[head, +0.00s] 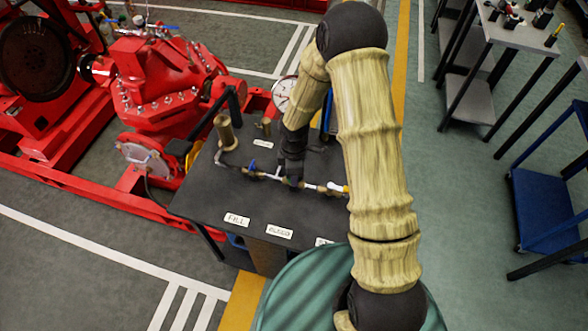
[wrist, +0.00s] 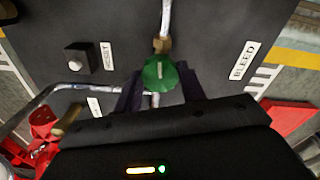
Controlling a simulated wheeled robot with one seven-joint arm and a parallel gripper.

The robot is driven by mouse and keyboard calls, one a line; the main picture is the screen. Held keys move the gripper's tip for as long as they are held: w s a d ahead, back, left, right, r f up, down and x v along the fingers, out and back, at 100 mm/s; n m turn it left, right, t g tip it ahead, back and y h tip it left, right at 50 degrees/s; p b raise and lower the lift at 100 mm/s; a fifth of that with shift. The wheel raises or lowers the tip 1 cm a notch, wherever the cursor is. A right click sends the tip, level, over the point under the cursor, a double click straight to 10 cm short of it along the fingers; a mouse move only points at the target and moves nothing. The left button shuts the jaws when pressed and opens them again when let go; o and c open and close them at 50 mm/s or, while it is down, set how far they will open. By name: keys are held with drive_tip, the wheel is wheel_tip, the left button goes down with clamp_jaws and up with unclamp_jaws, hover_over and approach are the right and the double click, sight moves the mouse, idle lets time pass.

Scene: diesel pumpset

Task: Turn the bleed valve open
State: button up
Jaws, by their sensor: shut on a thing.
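The bleed valve's green handle (wrist: 160,70) is in the middle of the wrist view, on a thin pipe with a brass fitting (wrist: 162,45). A white BLEED label (wrist: 244,60) is to its right, and the same label shows in the head view (head: 279,231). My gripper (wrist: 159,82) has one dark finger on each side of the green handle and is shut on it. In the head view my gripper (head: 292,181) reaches down to the pipe line and hides the green handle.
The dark panel table (head: 195,195) also carries a blue-handled valve (head: 252,165) near the FILL label (head: 237,219), and a brass post (head: 226,132). A round gauge (head: 283,94) stands behind. A red pump (head: 160,75) is at left.

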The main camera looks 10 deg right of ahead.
drive_tip(key=shift+n+p, duration=0.45)
drive_tip(key=shift+n, duration=0.85)
drive_tip(key=o, duration=1)
wheel_tip(320, 180, up, 18)
drive_tip(key=shift+f+p, duration=0.25)
drive_tip(key=shift+p, duration=0.05)
drive_tip(key=shift+d, duration=0.1)
